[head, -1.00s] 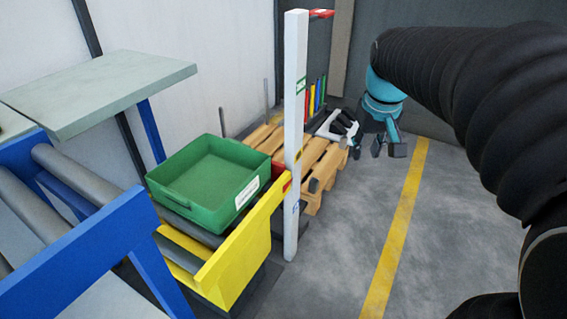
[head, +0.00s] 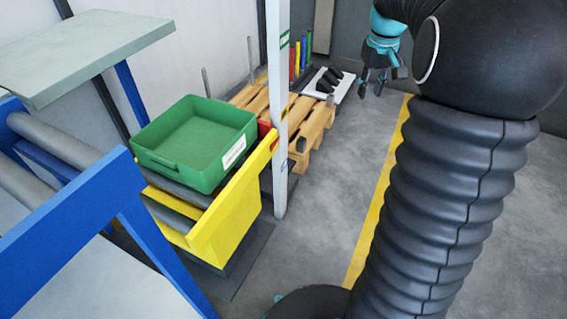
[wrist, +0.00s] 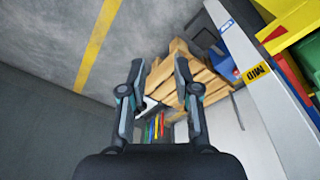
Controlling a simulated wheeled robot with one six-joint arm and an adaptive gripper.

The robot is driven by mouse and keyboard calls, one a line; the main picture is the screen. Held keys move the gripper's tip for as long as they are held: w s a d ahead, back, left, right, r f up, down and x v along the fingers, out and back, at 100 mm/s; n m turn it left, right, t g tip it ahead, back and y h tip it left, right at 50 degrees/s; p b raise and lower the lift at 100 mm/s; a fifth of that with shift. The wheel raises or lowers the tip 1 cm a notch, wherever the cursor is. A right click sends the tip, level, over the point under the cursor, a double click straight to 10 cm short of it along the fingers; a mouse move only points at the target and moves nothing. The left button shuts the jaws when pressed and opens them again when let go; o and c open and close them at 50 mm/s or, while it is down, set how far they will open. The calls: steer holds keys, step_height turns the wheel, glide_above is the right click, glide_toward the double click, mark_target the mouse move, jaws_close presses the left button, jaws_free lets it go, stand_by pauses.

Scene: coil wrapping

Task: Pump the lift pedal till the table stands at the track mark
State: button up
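The lift table is a yellow frame (head: 232,212) with grey rollers, carrying a green tray (head: 167,163). Its right end stands beside a white post (head: 278,165) that bears small marks. A red piece (head: 265,128) sits at the table's end next to the post. The wrist view shows a yellow label reading MID (wrist: 257,73) on the post (wrist: 228,50). I cannot make out the lift pedal for certain. My gripper (head: 378,88) is open and empty, well right of the post and above the floor; its spread fingers (wrist: 159,72) show in the wrist view.
A blue roller conveyor (head: 75,225) and a pale green tabletop (head: 85,50) stand at left. Behind the post are a wooden pallet (head: 310,128) and a white plate with black items (head: 342,88). Grey floor with a yellow line (head: 372,225) is clear at right.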

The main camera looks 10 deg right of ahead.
steer(key=shift+s+a, duration=0.1)
steer(key=shift+a, duration=0.05)
steer(key=c, duration=0.6)
steer(key=s+a+r+t, duration=0.1)
steer(key=s+a+r, duration=0.2)
steer(key=s+a, duration=0.7)
steer(key=shift+s+r+t, duration=0.3)
steer(key=shift+s+t, duration=0.1)
steer(key=shift+s, duration=0.4)
steer(key=s+a+f+t, duration=0.1)
steer(key=s+a+f, duration=0.1)
steer(key=s, duration=0.5)
steer(key=s+a+f+t, duration=0.1)
steer(key=s+a+f, duration=0.2)
steer(key=s+a, duration=0.2)
steer(key=s, duration=0.3)
steer(key=shift+a+y, duration=0.15)
steer(key=shift+y, duration=0.15)
steer(key=shift+f, duration=0.1)
